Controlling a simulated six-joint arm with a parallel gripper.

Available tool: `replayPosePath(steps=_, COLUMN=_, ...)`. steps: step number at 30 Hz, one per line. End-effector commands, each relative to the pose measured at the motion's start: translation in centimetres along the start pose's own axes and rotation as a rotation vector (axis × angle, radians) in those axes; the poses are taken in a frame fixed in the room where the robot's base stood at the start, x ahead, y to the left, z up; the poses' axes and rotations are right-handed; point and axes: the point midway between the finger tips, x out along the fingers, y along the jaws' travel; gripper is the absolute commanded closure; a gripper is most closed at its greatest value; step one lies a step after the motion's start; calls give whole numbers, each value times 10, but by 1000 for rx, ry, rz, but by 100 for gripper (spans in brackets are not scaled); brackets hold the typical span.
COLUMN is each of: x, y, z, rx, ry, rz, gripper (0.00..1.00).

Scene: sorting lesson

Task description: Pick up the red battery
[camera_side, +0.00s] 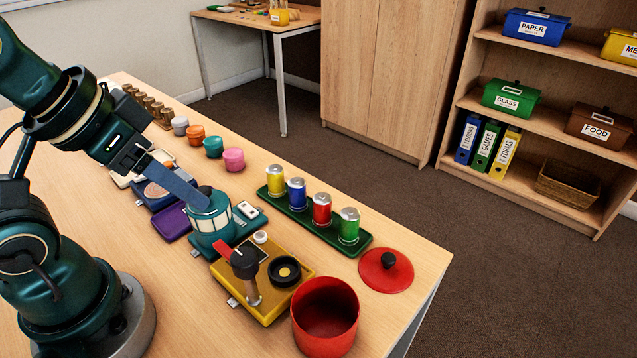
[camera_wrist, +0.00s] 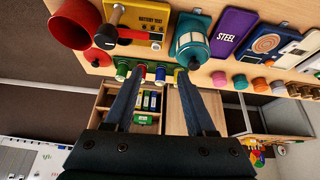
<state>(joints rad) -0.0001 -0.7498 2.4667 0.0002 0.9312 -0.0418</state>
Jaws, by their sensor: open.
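The red battery (camera_side: 322,209) stands upright on a green tray (camera_side: 366,241), between the blue battery (camera_side: 297,193) and the green battery (camera_side: 348,226). The yellow battery (camera_side: 276,180) stands at the tray's far end. My gripper (camera_side: 203,199) is open and empty in the side view, in front of the teal lantern-like object (camera_side: 210,218) and well left of the red battery. In the wrist view, the two long fingers (camera_wrist: 160,72) stand apart and point toward the battery row. The left finger partly hides the red battery there.
A yellow battery tester (camera_side: 262,312) with a red lever, an open red pot (camera_side: 325,322) and a red lid (camera_side: 375,276) lie near the tray. Several coloured pots (camera_side: 233,160) stand farther back. The table edge runs close behind the tray.

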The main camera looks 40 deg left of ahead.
Motion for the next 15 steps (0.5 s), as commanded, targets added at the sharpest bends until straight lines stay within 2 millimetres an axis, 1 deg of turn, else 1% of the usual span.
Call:
replayPosePath(steps=3, x=-12, y=1, z=-22, rx=-39, ry=18, rz=2, gripper=44)
replayPosePath(steps=7, x=-18, y=5, z=-54, rx=-83, ry=-7, rz=5, gripper=44)
replayPosePath(steps=11, x=-14, y=9, z=-84, rx=-119, ry=-50, rz=5, gripper=44)
replayPosePath(steps=15, x=0, y=15, z=-115, rx=-152, ry=-106, rz=3, gripper=44)
